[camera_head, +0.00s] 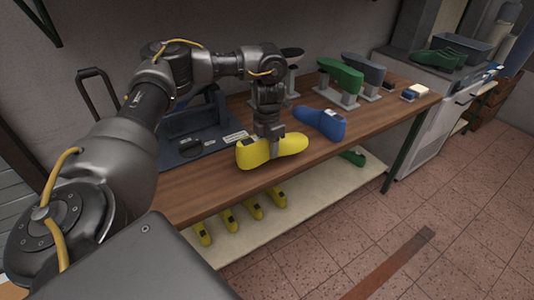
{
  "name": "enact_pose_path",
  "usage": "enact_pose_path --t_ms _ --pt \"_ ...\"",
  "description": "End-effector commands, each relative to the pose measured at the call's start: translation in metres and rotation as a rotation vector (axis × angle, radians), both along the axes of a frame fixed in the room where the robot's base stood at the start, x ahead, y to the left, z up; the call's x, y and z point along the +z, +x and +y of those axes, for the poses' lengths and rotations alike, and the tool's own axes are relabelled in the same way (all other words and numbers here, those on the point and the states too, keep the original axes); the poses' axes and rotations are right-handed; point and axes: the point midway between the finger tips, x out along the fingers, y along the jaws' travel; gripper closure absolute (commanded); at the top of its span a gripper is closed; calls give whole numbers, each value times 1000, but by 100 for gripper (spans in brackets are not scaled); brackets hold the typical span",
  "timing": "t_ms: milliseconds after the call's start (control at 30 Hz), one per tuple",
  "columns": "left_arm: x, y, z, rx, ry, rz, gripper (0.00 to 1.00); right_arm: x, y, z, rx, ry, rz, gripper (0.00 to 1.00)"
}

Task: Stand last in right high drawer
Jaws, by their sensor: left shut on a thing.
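A yellow shoe last (290,146) is at the front edge of the wooden workbench (190,184). My left gripper (273,146) comes down from above and is shut on the yellow last. I cannot tell whether the last touches the bench top. A blue last (321,122) lies on the bench to its right. My right gripper is not in view. A brown wooden unit that may hold drawers (489,109) shows at the far right edge; I cannot make out a high drawer.
A green last (342,76) and a grey last (366,68) sit on stands at the bench's back. Several yellow lasts (254,207) lie on the lower shelf (318,181). A grey cabinet (437,110) stands right of the bench. The tiled floor in front is mostly clear.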

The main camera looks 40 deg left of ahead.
Motion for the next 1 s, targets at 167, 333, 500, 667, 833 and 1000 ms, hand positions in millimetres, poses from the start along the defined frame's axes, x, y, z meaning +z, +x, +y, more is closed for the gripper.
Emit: enact_pose_path --t_ms 167,333,500,667,833,1000 --pt "-10 6 6 -2 -2 -3 95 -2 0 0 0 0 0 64" --pt "-11 7 7 -1 -1 -3 95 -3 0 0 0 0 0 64" --pt "-29 8 11 0 -3 2 95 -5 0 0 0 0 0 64" --pt "-44 8 12 0 0 1 95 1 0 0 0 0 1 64" --pt "-47 9 11 0 -1 -2 95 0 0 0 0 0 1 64" --pt "-49 9 11 -1 -1 -1 95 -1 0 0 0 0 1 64"
